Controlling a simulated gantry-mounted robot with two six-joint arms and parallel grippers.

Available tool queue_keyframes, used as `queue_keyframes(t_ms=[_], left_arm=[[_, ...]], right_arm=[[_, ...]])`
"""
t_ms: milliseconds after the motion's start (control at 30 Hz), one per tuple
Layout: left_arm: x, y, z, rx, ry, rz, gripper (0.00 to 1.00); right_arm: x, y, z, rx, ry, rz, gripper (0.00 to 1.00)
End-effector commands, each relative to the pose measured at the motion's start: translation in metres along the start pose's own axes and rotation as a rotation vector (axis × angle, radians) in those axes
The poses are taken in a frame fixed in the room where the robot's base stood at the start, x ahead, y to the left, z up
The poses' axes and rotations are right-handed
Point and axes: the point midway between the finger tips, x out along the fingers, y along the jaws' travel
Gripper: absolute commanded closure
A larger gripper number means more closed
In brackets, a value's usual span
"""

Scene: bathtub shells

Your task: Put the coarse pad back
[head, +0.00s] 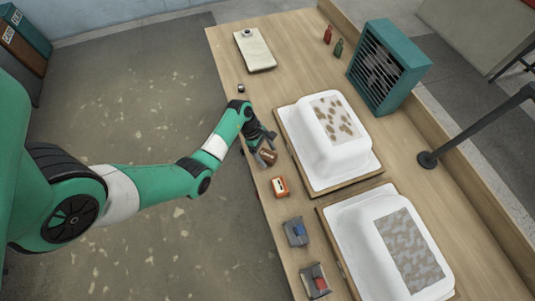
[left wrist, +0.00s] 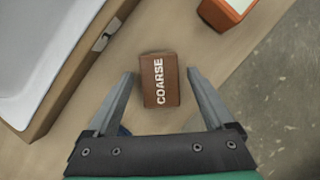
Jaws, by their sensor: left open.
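The coarse pad (left wrist: 160,88) is a brown block with COARSE in white letters on top. In the left wrist view it lies between the two fingers of my left gripper (left wrist: 161,73), with gaps on both sides. In the head view the pad (head: 268,157) is on the near edge of the bench, beside the first bathtub shell, and my left gripper (head: 264,146) is over it, open. Two grey holders, one with a blue item (head: 296,231) and one with a red item (head: 315,281), stand nearer along the edge. My right gripper is not in view.
An orange-and-white box (head: 279,187) sits close to the pad. White bathtub shells (head: 318,160) (head: 365,255) on wooden bases stand to the right. A teal fan unit (head: 388,65), two small bottles (head: 332,40) and a pale board (head: 255,52) are at the back.

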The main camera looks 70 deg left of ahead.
Motion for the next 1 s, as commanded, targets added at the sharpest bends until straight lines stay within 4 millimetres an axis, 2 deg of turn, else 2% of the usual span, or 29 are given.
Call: queue_keyframes(t_ms=[33, 300, 433, 600, 933, 1000], left_arm=[[-0.013, 0.001, 0.002, 0.000, 0.000, 0.003, 0.13], [-0.079, 0.001, 0.002, -0.001, 0.000, 0.004, 0.13], [-0.101, 0.001, 0.001, 0.000, -0.001, 0.004, 0.13], [-0.112, 0.001, 0.000, 0.000, -0.001, 0.001, 0.13], [-0.112, 0.000, 0.000, 0.000, -0.001, 0.001, 0.13], [-0.113, 0.005, 0.006, 0.006, -0.013, 0.018, 0.13]], right_arm=[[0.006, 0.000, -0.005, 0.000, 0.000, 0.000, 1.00], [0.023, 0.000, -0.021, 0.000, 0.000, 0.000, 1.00], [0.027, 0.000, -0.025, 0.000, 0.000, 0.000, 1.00], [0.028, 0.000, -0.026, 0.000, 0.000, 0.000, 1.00], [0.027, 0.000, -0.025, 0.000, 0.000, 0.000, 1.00], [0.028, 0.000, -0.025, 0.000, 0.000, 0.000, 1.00]])
